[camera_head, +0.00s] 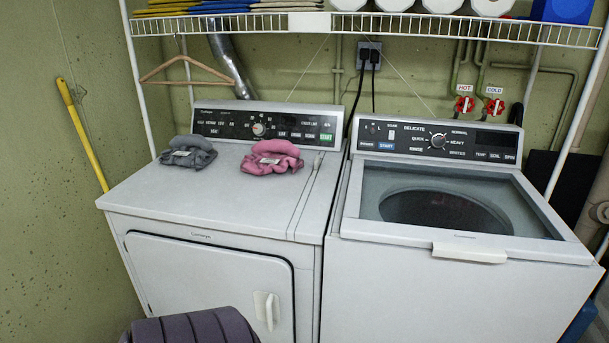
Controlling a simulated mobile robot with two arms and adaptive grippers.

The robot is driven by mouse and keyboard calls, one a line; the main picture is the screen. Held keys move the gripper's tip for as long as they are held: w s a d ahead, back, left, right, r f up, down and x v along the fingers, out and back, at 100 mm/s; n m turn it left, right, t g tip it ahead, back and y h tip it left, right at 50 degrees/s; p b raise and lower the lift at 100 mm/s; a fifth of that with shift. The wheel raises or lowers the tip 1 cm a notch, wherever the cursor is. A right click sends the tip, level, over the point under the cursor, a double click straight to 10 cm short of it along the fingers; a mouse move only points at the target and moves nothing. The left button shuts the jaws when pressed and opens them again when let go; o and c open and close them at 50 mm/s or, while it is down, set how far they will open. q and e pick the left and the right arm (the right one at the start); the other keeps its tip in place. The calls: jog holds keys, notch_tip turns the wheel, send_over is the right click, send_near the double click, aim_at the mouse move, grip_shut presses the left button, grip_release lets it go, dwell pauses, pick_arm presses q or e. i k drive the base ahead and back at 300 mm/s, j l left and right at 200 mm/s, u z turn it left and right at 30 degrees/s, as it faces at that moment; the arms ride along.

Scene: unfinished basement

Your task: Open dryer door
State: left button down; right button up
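The white dryer (130,197) stands at the left, with a dark control panel (262,127) at its back. Its front door (200,272) is shut, flush in a dark-edged frame. The door's white upright handle (269,311) is near the door's right edge. The lower part of the door is cut off by the picture's bottom edge. Neither of my grippers shows in the head view.
A dark purple ribbed object (190,328) stands before the door at the bottom edge. A washer (440,290) with a see-through lid stands close on the right. A wire shelf (365,24) hangs above.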

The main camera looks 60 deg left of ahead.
aim_at(175, 276)
jog(key=u, duration=2.7)
